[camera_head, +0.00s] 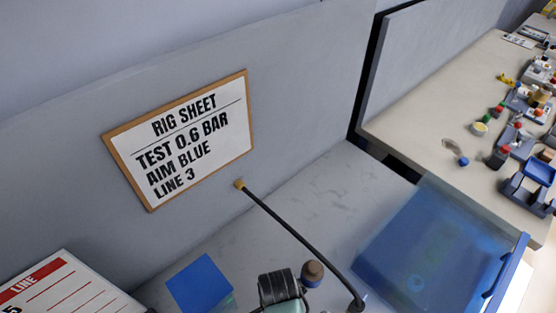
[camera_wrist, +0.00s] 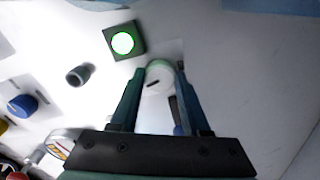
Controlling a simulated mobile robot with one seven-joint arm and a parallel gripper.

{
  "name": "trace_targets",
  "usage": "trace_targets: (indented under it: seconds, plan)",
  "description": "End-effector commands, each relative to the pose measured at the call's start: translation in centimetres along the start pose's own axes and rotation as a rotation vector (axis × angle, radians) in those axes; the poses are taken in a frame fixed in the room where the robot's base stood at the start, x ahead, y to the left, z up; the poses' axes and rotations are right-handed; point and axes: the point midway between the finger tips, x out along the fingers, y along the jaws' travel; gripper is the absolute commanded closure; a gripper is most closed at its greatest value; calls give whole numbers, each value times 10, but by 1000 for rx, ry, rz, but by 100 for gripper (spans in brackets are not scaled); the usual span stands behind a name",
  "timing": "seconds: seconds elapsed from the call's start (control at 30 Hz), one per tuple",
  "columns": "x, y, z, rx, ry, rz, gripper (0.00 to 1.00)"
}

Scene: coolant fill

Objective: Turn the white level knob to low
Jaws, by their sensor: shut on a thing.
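In the wrist view a round white knob (camera_wrist: 158,75) sits between the two dark green fingers of my gripper (camera_wrist: 158,71). The gripper is shut on the knob, with a finger at each side. A short dark mark shows on the knob's face, slightly slanted. I cannot read any level labels around the knob, and the fingers hide part of its surroundings. The knob and its panel cannot be made out in the head view.
In the wrist view a lit green button (camera_wrist: 122,42), a grey peg (camera_wrist: 79,75) and a blue knob (camera_wrist: 22,105) stand on the white panel to the left. In the head view a rig sheet (camera_head: 180,140) hangs behind the bench, with a translucent blue bin (camera_head: 425,250) at right.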

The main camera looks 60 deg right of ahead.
Motion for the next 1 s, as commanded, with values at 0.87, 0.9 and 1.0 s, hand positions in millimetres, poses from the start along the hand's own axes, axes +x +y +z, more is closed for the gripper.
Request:
trace_targets:
  seconds: [0.87, 0.9, 1.0]
  plan:
    - [-3, 0, 1, -830, -1, 0, 100]
    - [-3, 0, 0, -867, 0, -1, 100]
    - [-3, 0, 0, -962, -1, 0, 100]
